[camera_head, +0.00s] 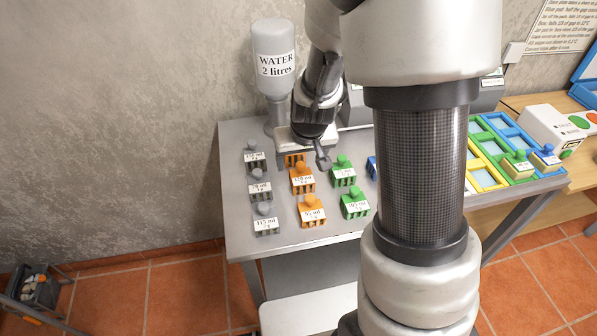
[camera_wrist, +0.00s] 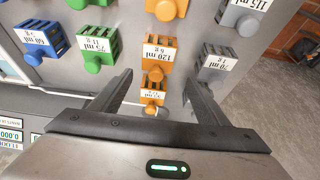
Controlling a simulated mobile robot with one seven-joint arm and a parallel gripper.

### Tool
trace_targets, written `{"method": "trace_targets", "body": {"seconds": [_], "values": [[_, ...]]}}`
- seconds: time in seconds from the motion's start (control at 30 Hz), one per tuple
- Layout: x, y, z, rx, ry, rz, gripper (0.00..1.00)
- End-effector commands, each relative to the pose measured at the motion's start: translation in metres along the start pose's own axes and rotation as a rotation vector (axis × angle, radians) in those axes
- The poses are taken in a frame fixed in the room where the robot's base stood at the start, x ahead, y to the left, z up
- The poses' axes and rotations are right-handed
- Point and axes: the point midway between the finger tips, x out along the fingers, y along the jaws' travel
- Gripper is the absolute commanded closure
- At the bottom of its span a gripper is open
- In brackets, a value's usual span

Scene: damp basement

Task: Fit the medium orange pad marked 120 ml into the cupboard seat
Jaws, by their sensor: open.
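The orange pad marked 120 ml (camera_head: 302,187) stands on the grey table, in the middle of a column of orange pads. My gripper (camera_head: 323,162) is above the table, just behind and right of that pad. In the wrist view my gripper (camera_wrist: 157,78) has its fingers wide apart with nothing held. I cannot tell its exact height over the pads. Coloured seat frames (camera_head: 479,171) lie at the right; no label naming the cupboard is readable.
Grey pads (camera_head: 265,226) stand left of the orange ones and green pads (camera_head: 355,208) right. Another orange pad (camera_head: 312,217) is in front. A water bottle (camera_head: 274,45) stands behind. My arm hides the table's middle. Some seat frames hold green and blue pads.

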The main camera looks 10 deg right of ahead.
Motion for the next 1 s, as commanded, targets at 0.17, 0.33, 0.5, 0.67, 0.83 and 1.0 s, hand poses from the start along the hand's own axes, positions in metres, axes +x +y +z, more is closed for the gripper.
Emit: {"method": "trace_targets", "body": {"seconds": [0.17,0.33,0.5,0.67,0.83,1.0], "values": [[0.012,0.002,0.001,0.003,-0.002,0.000,0.31],[0.038,0.009,0.004,0.004,-0.003,0.000,0.31],[0.055,0.008,0.002,0.001,0.000,0.000,0.31],[0.057,0.007,0.002,0.000,0.001,0.000,0.31],[0.056,0.007,0.002,0.000,0.000,0.000,0.43],[0.056,0.007,0.002,0.000,0.000,0.000,0.72]]}}
